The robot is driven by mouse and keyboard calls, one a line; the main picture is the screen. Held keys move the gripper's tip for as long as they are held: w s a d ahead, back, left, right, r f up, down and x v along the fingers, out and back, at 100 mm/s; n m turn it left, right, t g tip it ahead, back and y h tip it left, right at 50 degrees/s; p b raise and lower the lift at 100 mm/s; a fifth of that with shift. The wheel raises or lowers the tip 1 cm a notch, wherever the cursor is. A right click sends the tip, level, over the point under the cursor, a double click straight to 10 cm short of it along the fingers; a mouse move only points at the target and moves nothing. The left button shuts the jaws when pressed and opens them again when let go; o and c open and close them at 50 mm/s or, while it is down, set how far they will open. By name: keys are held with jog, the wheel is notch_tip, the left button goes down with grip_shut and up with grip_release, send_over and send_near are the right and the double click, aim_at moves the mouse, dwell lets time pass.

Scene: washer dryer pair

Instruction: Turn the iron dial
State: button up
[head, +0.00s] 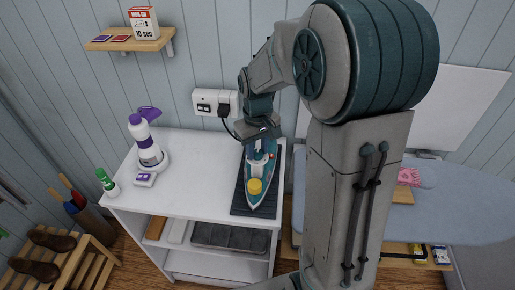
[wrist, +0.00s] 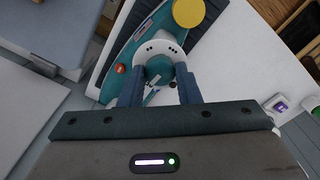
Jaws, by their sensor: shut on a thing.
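The iron (head: 265,170) is teal and white with a yellow round cap (head: 255,186) near its front end. It lies on a dark mat (head: 240,202) on the right side of the white cabinet top. In the wrist view the iron (wrist: 128,52) shows close up, with a teal round dial (wrist: 158,66) set in a white ring. My gripper (wrist: 160,74) is over the iron, its two fingers on either side of the dial and shut on it. In the head view my gripper (head: 261,138) is at the iron's rear end, and the dial cannot be made out.
A purple-and-white spray bottle (head: 148,145) and a green-capped bottle (head: 106,181) stand at the left of the cabinet top (head: 190,170). A wall socket (head: 212,103) with a black plug is behind. An ironing board (head: 465,205) is at right. The cabinet top's middle is clear.

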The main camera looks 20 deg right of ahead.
jog(key=m+b, duration=0.2)
jog(key=m, duration=0.5)
jog(key=m+b, duration=0.1)
jog(key=m, duration=0.9)
jog(key=shift+m, duration=2.7)
jog(key=o, duration=1)
